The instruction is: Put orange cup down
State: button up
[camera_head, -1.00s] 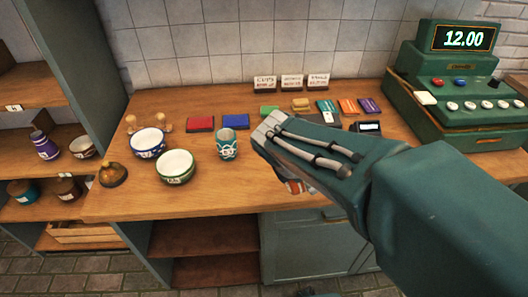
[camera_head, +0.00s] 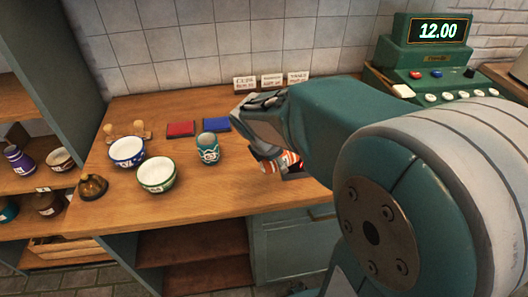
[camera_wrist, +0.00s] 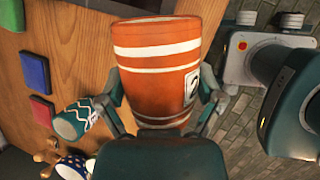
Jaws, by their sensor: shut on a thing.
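The orange cup (camera_wrist: 160,52), with white stripes and a small label, fills the middle of the wrist view. My gripper (camera_wrist: 162,98) is shut on it, one finger on each side. In the head view my gripper (camera_head: 268,152) is over the right part of the wooden counter (camera_head: 225,195). The orange cup (camera_head: 286,163) shows tilted below it, partly hidden by my gripper and arm. I cannot tell whether the cup touches the counter. The teal patterned cup (camera_head: 208,148) stands upright to its left, apart from it.
A blue-patterned bowl (camera_head: 127,151), a green-rimmed bowl (camera_head: 157,174) and a brown pot (camera_head: 92,187) stand at the left. Red (camera_head: 180,129) and blue (camera_head: 216,125) pads lie behind the teal cup. A cash register (camera_head: 430,75) stands back right. The counter's front middle is clear.

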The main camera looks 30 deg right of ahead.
jog(key=w+f, duration=0.1)
jog(key=w+d+f, duration=0.1)
jog(key=w+f, duration=0.1)
jog(key=w+d+f, duration=0.1)
jog(key=f, duration=0.1)
jog(key=shift+w+f, duration=0.2)
jog(key=shift+w, duration=0.15)
jog(key=shift+w+d+f, duration=0.1)
jog(key=shift+w+f, duration=0.1)
jog(key=shift+f, duration=0.7)
jog(key=shift+w+d+f, duration=0.1)
jog(key=shift+w+f, duration=0.05)
jog(key=shift+f, duration=0.75)
jog(key=o, duration=1)
jog(key=shift+f, duration=0.1)
jog(key=shift+o, duration=0.2)
